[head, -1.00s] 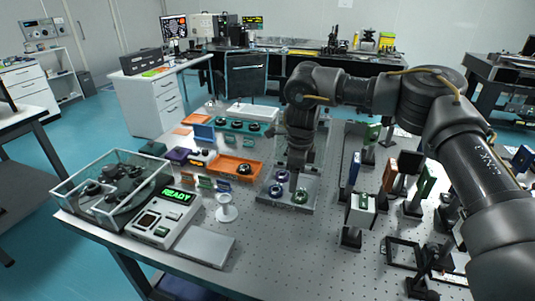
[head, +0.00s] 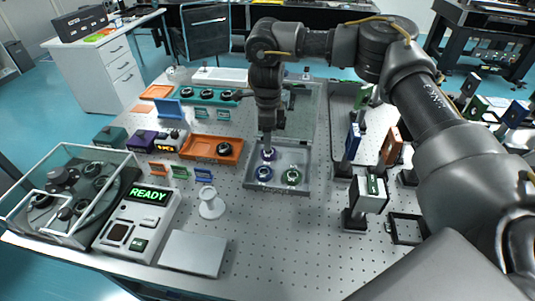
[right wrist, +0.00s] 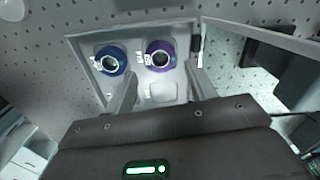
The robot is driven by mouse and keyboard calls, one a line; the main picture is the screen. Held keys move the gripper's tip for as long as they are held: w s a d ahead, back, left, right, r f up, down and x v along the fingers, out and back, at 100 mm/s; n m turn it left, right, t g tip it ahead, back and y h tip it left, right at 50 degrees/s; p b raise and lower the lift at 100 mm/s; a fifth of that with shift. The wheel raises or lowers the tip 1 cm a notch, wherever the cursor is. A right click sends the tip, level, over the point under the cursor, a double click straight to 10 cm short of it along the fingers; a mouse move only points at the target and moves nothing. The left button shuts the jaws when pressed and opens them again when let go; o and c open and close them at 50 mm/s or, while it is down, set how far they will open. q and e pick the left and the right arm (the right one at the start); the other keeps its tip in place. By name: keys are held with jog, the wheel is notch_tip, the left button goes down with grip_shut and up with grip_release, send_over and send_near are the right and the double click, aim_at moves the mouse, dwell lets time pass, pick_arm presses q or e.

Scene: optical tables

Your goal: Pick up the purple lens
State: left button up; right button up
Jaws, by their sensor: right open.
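The green lens does not show there. My left gripper is not in view.
An orange tray (head: 215,148) with a dark round part lies left of the lens tray. A white stand (head: 210,205) and a READY device (head: 138,218) are nearer the front. Upright optics mounts (head: 368,196) stand to the right. Perforated table (head: 285,235) lies bare in front.

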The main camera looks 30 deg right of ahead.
jog(key=shift+s+f, duration=0.2)
jog(key=shift+f, duration=0.1)
notch_tip(320, 180, down, 4)
jog(key=shift+w+d+r+p, duration=0.1)
jog(key=shift+w+r+p, duration=0.05)
jog(key=shift+p, duration=0.4)
jog(key=shift+f, duration=0.55)
jog(key=c, duration=0.7)
jog(key=shift+c, duration=0.2)
jog(key=shift+r, duration=0.55)
jog(key=r, duration=0.1)
jog(key=w+r+b, duration=0.1)
jog(key=r, duration=0.1)
jog(key=a+r, duration=0.1)
jog(key=shift+w+r, duration=0.15)
jog(key=shift+w, duration=0.1)
pick_arm(q)
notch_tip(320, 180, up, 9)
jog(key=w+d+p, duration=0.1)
jog(key=p, duration=0.7)
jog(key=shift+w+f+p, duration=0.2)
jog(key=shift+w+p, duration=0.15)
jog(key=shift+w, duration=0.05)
pick_arm(e)
jog(key=w+a+r, duration=0.7)
jog(key=w, duration=0.3)
jog(key=shift+r, duration=0.35)
